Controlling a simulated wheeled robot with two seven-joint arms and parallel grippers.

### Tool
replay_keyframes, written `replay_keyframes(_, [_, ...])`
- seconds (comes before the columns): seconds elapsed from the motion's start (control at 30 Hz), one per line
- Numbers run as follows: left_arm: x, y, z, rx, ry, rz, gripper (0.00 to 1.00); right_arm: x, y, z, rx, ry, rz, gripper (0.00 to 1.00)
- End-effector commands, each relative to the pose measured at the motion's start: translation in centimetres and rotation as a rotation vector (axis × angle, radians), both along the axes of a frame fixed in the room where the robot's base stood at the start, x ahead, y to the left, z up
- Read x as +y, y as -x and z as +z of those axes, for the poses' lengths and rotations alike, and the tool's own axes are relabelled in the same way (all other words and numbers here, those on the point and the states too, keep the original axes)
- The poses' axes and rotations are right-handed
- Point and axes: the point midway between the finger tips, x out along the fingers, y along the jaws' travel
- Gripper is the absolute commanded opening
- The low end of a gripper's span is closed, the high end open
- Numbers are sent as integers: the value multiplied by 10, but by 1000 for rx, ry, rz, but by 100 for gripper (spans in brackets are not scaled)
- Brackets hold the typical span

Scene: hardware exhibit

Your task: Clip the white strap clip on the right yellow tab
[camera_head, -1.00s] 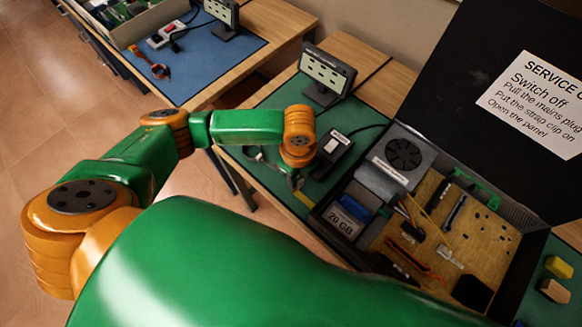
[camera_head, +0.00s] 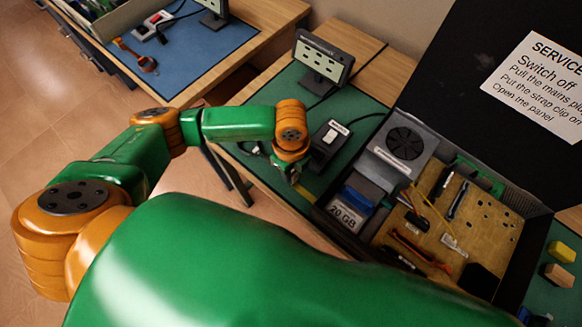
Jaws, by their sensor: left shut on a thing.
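My left gripper (camera_head: 293,174) is low over the front-left part of the green mat (camera_head: 288,96), left of the open computer case. It is shut on a small pale thing that looks like the white strap clip, though it is too small and too covered by the wrist to tell its shape. A small yellow tab (camera_head: 305,193) shows at the mat's front edge, just right of and below the fingertips. Whether they touch cannot be told. Another yellow tab cannot be made out. My right gripper is not in view.
A switch box (camera_head: 330,140) with a black cable stands just right of the gripper, and a small monitor (camera_head: 323,62) behind it. The open case (camera_head: 405,150) with loose parts fills the right.

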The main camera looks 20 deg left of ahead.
Motion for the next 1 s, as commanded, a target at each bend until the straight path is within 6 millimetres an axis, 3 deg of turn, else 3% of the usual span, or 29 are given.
replay_keyframes(1.0, [0, -1, -1, 0, -1, 0, 0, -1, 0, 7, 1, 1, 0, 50])
